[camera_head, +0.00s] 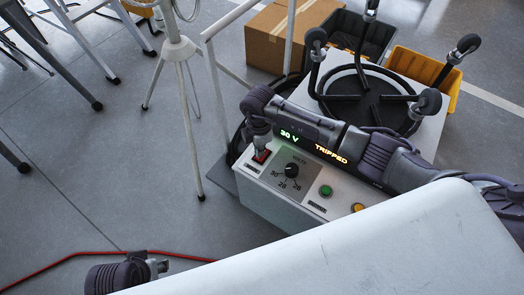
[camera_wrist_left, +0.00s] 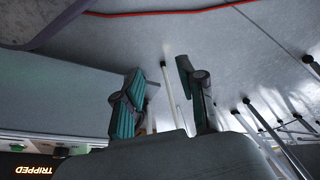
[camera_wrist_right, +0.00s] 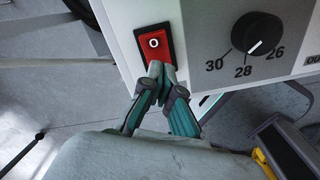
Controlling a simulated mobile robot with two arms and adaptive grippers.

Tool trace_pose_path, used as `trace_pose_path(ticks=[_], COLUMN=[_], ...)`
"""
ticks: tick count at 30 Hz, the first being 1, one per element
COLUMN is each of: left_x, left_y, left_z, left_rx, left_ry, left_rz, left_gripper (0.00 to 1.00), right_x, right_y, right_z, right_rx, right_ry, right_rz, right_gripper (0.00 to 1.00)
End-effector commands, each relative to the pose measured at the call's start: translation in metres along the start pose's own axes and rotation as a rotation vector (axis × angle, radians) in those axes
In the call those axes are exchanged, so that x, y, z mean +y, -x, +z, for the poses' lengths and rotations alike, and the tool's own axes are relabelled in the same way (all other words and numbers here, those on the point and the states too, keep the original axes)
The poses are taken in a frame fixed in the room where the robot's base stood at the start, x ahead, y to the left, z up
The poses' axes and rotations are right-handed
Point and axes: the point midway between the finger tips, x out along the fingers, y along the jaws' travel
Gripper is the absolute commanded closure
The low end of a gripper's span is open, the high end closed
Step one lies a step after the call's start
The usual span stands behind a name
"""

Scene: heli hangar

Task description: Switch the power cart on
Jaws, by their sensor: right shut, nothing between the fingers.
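The power cart (camera_head: 268,205) is a white box with a front panel. Its display (camera_head: 312,144) reads "30 V" and "TRIPPED". A red rocker switch (camera_wrist_right: 155,46) marked "O" at its upper end sits at the panel's left. My right gripper (camera_wrist_right: 161,78) is shut and empty, its tips at the switch's lower end, partly hiding it; contact is unclear. A black dial (camera_wrist_right: 257,34) has marks 30, 28 and 26. My left gripper (camera_wrist_left: 165,78) is open and empty, away from the panel.
A green button (camera_head: 325,190) and an amber button (camera_head: 357,207) sit right of the dial. A cardboard box (camera_head: 285,38), black crate (camera_head: 355,35) and yellow bin (camera_head: 425,75) stand behind. A pale stand (camera_head: 180,60) is left of the cart. A red cable (camera_head: 90,254) crosses the floor.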

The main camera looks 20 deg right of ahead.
Motion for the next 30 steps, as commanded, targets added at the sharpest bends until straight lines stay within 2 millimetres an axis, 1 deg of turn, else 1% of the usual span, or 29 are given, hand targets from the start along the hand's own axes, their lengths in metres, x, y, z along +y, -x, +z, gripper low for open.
trace_pose_path(ticks=[14,30], left_x=[0.002,0.004], left_y=[-0.037,-0.077], left_z=[0.007,0.023], left_rx=[-0.021,-0.044], left_ry=[-0.004,-0.007], left_rz=[0.004,0.007], left_gripper=[0.60,0.60], right_x=[0.000,0.000], right_y=[0.013,0.026], right_z=[0.000,0.000], right_rx=[0.000,0.000], right_ry=[0.000,0.000], right_rz=[0.000,0.000], right_gripper=[1.00,1.00])
